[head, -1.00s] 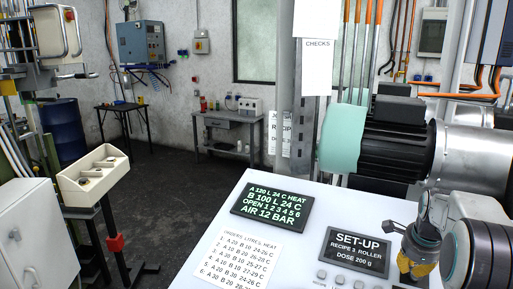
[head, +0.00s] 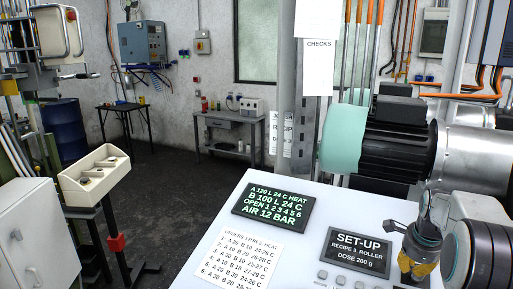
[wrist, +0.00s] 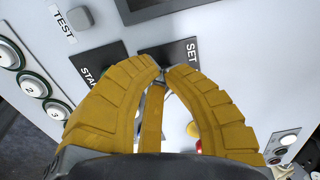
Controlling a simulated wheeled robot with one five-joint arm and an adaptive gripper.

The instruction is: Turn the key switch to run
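My gripper (head: 419,266) is at the right end of the sloped white control panel (head: 225,192), with its fingertips down at the panel. In the wrist view its two yellow fingers (wrist: 162,70) curve in until their tips nearly meet over a black label plate marked SET (wrist: 190,54). A small grey metal piece (wrist: 158,78) shows between the tips; it may be the key. Whether the tips pinch it is not clear. The rest of the key switch is hidden behind the fingers, so its position cannot be read.
A plate starting STA (wrist: 92,78) and a TEST button (wrist: 80,18) are left of the fingers. Numbered round buttons (wrist: 32,88) line the left edge. A red button (wrist: 193,129) shows between the fingers. The SET-UP screen (head: 358,250) stands beside my gripper.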

